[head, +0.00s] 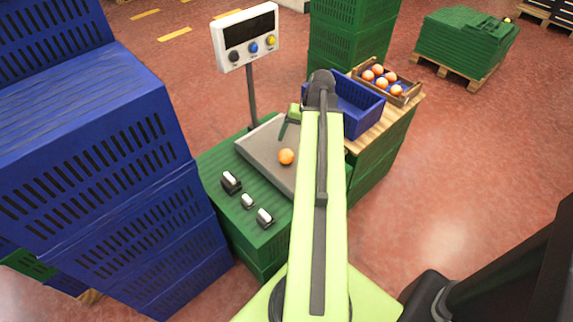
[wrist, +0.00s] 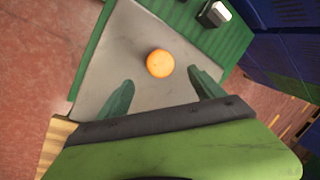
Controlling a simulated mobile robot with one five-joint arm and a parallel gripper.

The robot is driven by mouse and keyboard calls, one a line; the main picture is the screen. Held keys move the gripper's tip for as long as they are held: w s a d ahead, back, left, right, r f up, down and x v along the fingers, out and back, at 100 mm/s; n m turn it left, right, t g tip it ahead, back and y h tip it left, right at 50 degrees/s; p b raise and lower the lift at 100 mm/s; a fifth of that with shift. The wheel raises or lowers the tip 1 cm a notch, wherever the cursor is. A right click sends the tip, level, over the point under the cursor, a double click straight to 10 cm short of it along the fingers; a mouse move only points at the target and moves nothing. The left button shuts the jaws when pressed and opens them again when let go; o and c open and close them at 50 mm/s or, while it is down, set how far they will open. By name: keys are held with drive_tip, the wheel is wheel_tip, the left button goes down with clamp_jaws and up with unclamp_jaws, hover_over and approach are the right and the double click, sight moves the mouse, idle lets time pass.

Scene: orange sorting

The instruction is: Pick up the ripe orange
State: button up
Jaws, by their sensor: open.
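A single orange (head: 286,157) sits on the grey plate of the scale (head: 262,140). In the wrist view the orange (wrist: 160,63) lies just beyond my open fingertips, roughly midway between them and not touched. My gripper (wrist: 158,88) is open and empty, with its two green fingers spread over the plate. In the head view my gripper (head: 287,128) is partly hidden by my arm, above the plate and behind the orange. More oranges (head: 379,76) lie in a wooden crate (head: 412,92) at the back right.
A blue crate (head: 362,112) stands right of my arm, beside the wooden crate. The scale's display (head: 246,38) rises on a post behind the plate. Tall blue crates (head: 110,170) fill the left.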

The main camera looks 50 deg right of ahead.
sight(289, 152)
drive_tip(key=b+x, duration=0.2)
drive_tip(key=x, duration=0.1)
drive_tip(key=shift+f, duration=0.35)
drive_tip(key=shift+a+r, duration=0.1)
drive_tip(key=b+x, duration=0.5)
drive_tip(key=shift+f, duration=0.25)
drive_tip(key=shift+w+r, duration=0.1)
drive_tip(key=shift+r, duration=0.1)
drive_tip(key=c, duration=1.5)
drive_tip(key=shift+c, duration=0.2)
